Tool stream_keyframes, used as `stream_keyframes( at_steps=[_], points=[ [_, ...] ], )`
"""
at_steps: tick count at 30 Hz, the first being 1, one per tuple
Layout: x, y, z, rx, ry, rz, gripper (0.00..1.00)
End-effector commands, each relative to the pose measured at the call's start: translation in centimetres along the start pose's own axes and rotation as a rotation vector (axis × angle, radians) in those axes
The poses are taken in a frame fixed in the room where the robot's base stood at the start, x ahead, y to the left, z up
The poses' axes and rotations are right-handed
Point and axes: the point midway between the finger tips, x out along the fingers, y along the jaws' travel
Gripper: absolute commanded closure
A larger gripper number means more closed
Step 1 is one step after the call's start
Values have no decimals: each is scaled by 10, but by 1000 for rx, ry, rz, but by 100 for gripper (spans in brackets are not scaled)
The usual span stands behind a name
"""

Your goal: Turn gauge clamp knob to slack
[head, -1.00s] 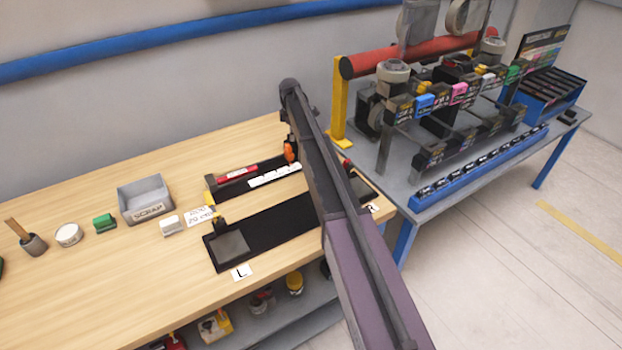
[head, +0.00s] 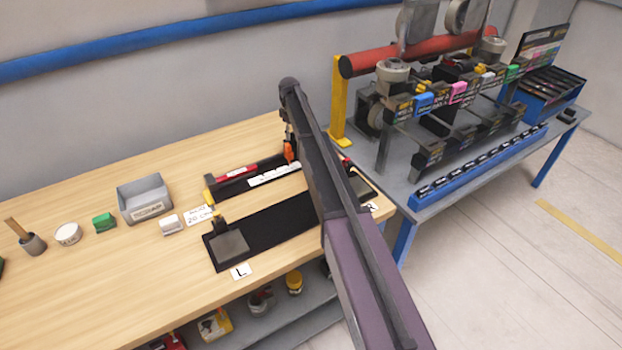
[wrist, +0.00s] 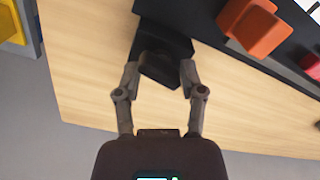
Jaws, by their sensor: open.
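The gauge (head: 232,184) is a long dark bar with red and white strips on the wooden bench in the head view. An orange block (head: 289,151) stands near its right part, beside my arm. The wrist view shows an orange block (wrist: 250,27) on a dark bar, above and right of my gripper. My gripper (wrist: 160,75) is open, its two fingers either side of a black block-like part (wrist: 163,48). I cannot tell whether this part is the clamp knob or whether the fingers touch it. My arm hides much of this area in the head view.
A black mat (head: 265,227) with grey pads lies in front of the gauge. A grey bin (head: 145,199), a green block (head: 104,223) and a white tub (head: 68,234) stand to the left. A yellow post (head: 340,105) and a crowded grey table are to the right.

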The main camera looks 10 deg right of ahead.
Motion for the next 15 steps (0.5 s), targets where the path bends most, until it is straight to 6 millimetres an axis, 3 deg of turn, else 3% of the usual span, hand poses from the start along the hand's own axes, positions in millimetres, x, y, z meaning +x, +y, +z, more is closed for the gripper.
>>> stream_keyframes(
  at_steps=[15],
  points=[
    [0, 0, -1, 337, 2, 0, 49]
  ],
)
